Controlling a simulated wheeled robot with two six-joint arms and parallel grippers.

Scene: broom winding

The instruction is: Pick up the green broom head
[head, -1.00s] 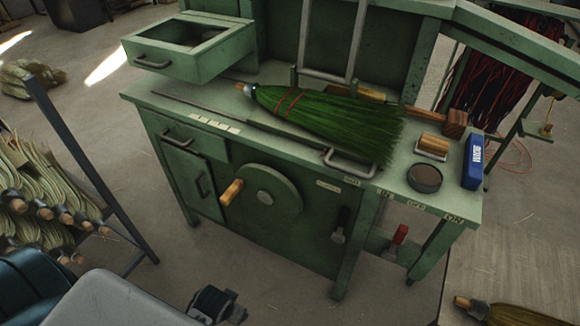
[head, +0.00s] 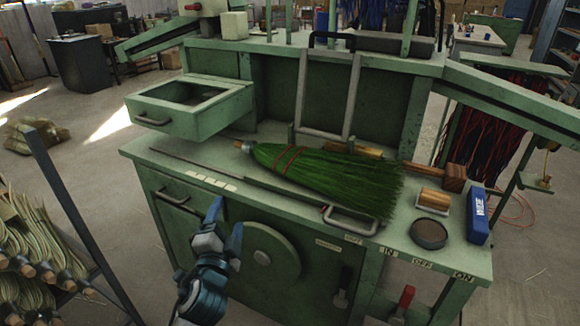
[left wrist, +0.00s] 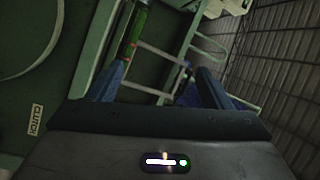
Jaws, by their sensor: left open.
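The green broom head (head: 325,178) lies on its side on the green workbench top, bristles fanning to the right. It has red binding bands and a silver collar at its left end. My left gripper (head: 226,217) is in front of the bench, below and left of the broom head, open and empty, apart from it. In the left wrist view a green strip that looks like part of the broom head (left wrist: 133,35) shows beyond the open fingers (left wrist: 160,85). My right gripper is not in view.
A blue box (head: 477,217), a round dark tin (head: 428,233) and a wooden block (head: 434,199) stand right of the bristles. A metal loop handle (head: 350,221) lies at the bench's front edge. An open drawer (head: 190,104) juts out at left. A rack of straw bundles (head: 35,240) stands far left.

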